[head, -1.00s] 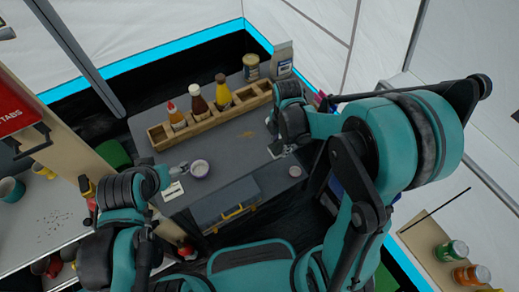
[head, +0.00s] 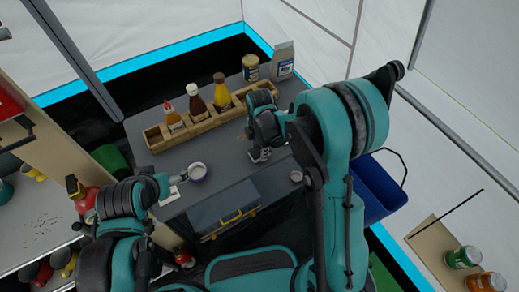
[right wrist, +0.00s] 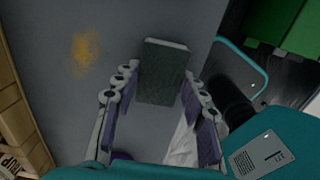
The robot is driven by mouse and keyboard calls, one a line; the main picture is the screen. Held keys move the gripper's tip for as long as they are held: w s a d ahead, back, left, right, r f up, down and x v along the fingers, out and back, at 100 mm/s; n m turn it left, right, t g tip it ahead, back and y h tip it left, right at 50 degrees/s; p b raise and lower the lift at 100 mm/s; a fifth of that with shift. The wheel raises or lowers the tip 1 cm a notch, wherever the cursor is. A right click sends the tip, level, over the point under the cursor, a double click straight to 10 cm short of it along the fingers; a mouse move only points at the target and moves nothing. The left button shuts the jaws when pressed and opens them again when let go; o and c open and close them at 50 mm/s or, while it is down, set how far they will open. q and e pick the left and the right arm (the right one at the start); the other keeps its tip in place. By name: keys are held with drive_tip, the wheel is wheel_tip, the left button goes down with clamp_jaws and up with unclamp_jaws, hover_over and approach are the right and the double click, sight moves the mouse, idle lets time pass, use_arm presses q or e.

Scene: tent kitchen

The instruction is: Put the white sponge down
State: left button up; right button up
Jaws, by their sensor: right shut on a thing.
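My right gripper (head: 260,155) hangs low over the grey counter. In the right wrist view, my right gripper (right wrist: 160,90) has its fingers on both sides of the white sponge (right wrist: 163,75), which shows a dark grey-green face and a pale far edge. The gripper is shut on it. Whether the sponge touches the counter is unclear. In the head view the sponge cannot be made out.
An orange-brown stain (right wrist: 85,50) lies on the counter left of the sponge. A wooden rack (head: 205,123) with sauce bottles stands along the back, with a tin (head: 250,68) and a bag (head: 283,61) behind. A blue bin (head: 378,190) stands right of the counter.

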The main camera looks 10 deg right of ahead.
drive_tip(key=shift+f, duration=0.2)
drive_tip(key=o, duration=1.2)
drive_tip(key=shift+r, duration=0.1)
drive_tip(key=shift+r, duration=0.2)
wheel_tip(320, 180, up, 11)
drive_tip(key=p, duration=0.4)
drive_tip(key=s+d+r+m+t, duration=0.3)
drive_tip(key=s+r+m, duration=0.2)
drive_tip(key=m, duration=0.6)
drive_tip(key=s+d+r+m+t, duration=0.4)
drive_tip(key=s+r+m, duration=0.2)
drive_tip(key=s+m, duration=0.4)
drive_tip(key=shift+s+d+m, duration=0.15)
drive_tip(key=shift+m, duration=0.35)
